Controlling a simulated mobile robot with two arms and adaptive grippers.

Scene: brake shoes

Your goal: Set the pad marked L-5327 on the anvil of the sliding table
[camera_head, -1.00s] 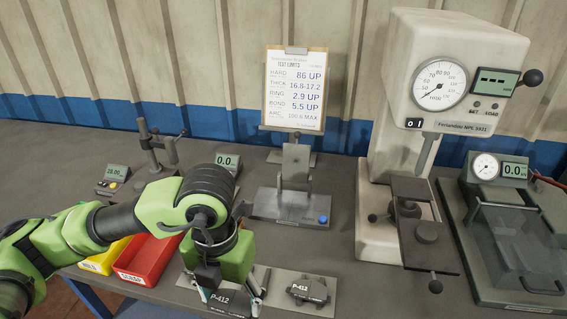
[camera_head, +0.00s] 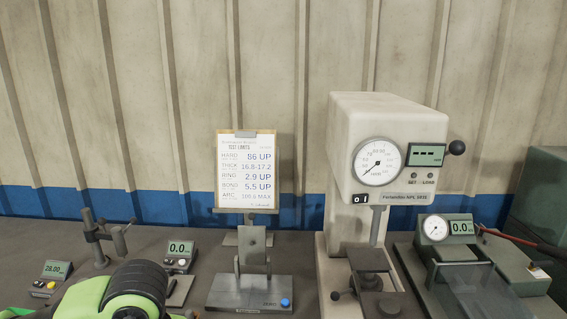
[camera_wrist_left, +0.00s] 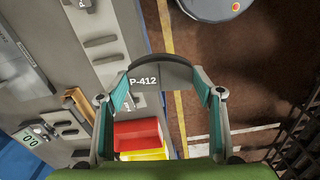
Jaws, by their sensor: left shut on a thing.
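My left gripper (camera_wrist_left: 162,88) is shut on a dark, curved pad (camera_wrist_left: 160,72), held between the two fingertips in the left wrist view. I read no L-5327 mark anywhere. In the head view only a green and black part of my left arm shows at the lower left; the gripper is out of frame. My right gripper is not in view.
A limits clipboard (camera_head: 245,171) stands behind a grey fixture (camera_head: 250,288). Another gauge station (camera_head: 459,227) is right of the tester. The left wrist view shows a red bin (camera_wrist_left: 137,134), a yellow bin (camera_wrist_left: 146,155) and brown floor beyond the bench edge.

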